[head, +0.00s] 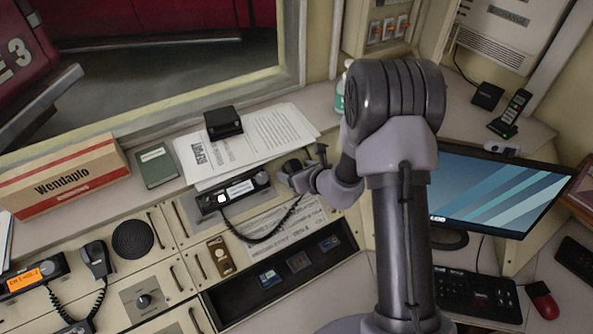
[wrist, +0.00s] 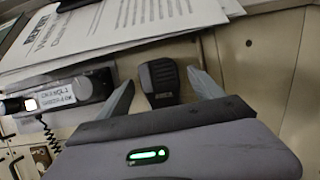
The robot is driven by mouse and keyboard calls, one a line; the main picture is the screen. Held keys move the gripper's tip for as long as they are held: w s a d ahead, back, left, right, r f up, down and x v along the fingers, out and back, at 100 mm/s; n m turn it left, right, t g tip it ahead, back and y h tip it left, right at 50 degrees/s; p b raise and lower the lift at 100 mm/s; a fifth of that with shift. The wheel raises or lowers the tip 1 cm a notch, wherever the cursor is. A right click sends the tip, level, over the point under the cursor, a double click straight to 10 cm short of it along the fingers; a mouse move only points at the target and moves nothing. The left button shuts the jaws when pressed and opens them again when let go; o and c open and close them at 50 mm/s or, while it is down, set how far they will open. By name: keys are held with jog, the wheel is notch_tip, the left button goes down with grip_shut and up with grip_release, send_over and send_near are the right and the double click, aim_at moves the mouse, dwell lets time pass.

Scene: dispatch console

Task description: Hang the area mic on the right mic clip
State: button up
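A black hand mic (wrist: 161,82) shows in the wrist view, between the two fingers of my gripper (wrist: 163,88). A gap shows on each side of it, so the fingers look open and apart from it. In the head view my gripper (head: 306,180) is over the console's right part, with the dark mic (head: 291,166) beside it. A coiled cord (head: 262,240) runs from the right radio (head: 236,192) up toward my gripper. Another mic (head: 97,258) with a coiled cord is upright on the left panel. I cannot make out the right mic clip.
Papers (head: 250,145) with a black box (head: 223,122) on them lie on the ledge behind. A monitor (head: 495,190) is at right. My arm hides part of the console.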

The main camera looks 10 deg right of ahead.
jog(key=p+v, duration=0.3)
jog(key=v, duration=1.4)
jog(key=shift+s, duration=0.25)
jog(key=shift+d, duration=0.1)
